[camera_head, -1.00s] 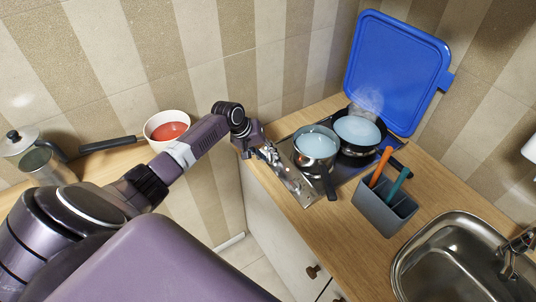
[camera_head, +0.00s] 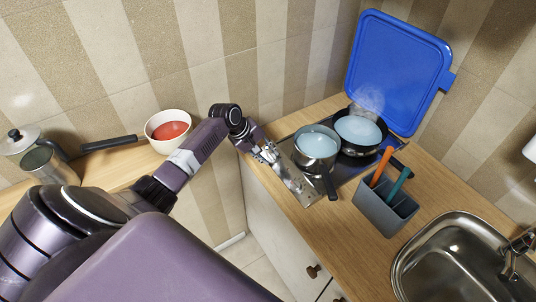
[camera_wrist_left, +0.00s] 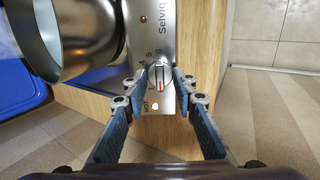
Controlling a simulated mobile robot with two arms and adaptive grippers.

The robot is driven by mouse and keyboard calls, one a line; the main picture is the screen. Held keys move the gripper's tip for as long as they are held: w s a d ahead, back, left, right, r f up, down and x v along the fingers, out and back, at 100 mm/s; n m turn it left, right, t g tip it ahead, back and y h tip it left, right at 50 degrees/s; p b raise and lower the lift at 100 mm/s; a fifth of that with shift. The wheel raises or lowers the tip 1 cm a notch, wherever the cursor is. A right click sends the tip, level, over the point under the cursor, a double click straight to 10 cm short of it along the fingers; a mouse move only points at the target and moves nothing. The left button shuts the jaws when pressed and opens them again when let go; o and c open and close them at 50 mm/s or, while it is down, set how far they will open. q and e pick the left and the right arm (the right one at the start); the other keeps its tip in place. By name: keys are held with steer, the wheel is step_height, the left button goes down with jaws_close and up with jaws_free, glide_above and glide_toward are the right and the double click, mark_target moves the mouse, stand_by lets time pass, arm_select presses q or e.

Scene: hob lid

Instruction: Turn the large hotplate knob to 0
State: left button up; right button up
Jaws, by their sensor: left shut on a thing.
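The steel control panel (camera_head: 291,181) runs along the front of the hob. In the left wrist view the panel (camera_wrist_left: 152,40) carries a round knob (camera_wrist_left: 160,78) with a red pointer line and printed numbers around it. My left gripper (camera_head: 266,154) is at the panel's far end in the head view. In the wrist view its two blue fingers (camera_wrist_left: 163,80) are shut on the knob, one on each side. The exact setting is hard to read. The other knobs are too small or hidden to tell apart. My right gripper is not in view.
A steel pot (camera_head: 316,146) with a dark handle reaching over the panel and a dark pan (camera_head: 358,131) stand on the hob below a raised blue lid (camera_head: 398,70). A grey utensil holder (camera_head: 384,208) and a sink (camera_head: 450,262) are to the right. A bowl (camera_head: 168,131) stands left.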

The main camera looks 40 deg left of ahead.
arm_select(q)
steer(key=shift+r, duration=0.1)
steer(key=o, duration=1.2)
steer(key=shift+c, duration=0.2)
steer(key=v, duration=1.2)
